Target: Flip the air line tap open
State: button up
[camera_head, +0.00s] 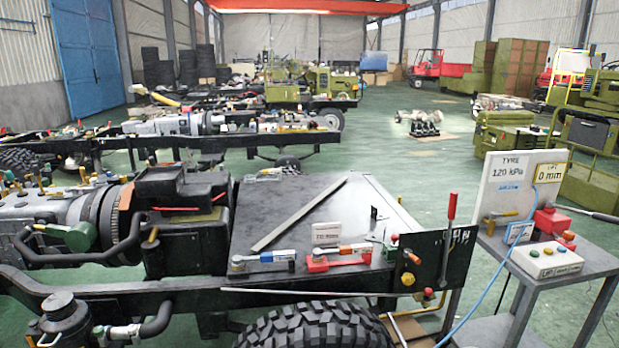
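A small tap with a yellow lever (501,214) stands on the grey side table at the right, in front of the white sign board; it looks like the air line tap. Its lever looks roughly level, and I cannot tell from here whether the tap is open or shut. A blue air hose (487,290) runs from near a small blue-edged box (519,233) down past the table's left side. The white board (510,180) reads "TYRE 120 kPa" and a yellow-edged card reads "0 mm". My gripper is not in view.
The grey table (585,262) also holds a red jack-like tool (551,222) and a white button box (547,258). Left of it are the chassis, an upright red-handled lever (449,225) and a large tyre (315,328).

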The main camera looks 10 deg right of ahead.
aim_at(494, 215)
jog(key=i+l+z, duration=0.5)
jog(key=i+l, duration=0.25)
jog(key=l, duration=0.35)
jog(key=i+l+z, duration=0.5)
jog(key=i+l, duration=0.3)
jog(key=i+j, duration=0.1)
jog(key=i, duration=0.3)
jog(key=i+j+z, duration=0.1)
jog(key=i, duration=0.3)
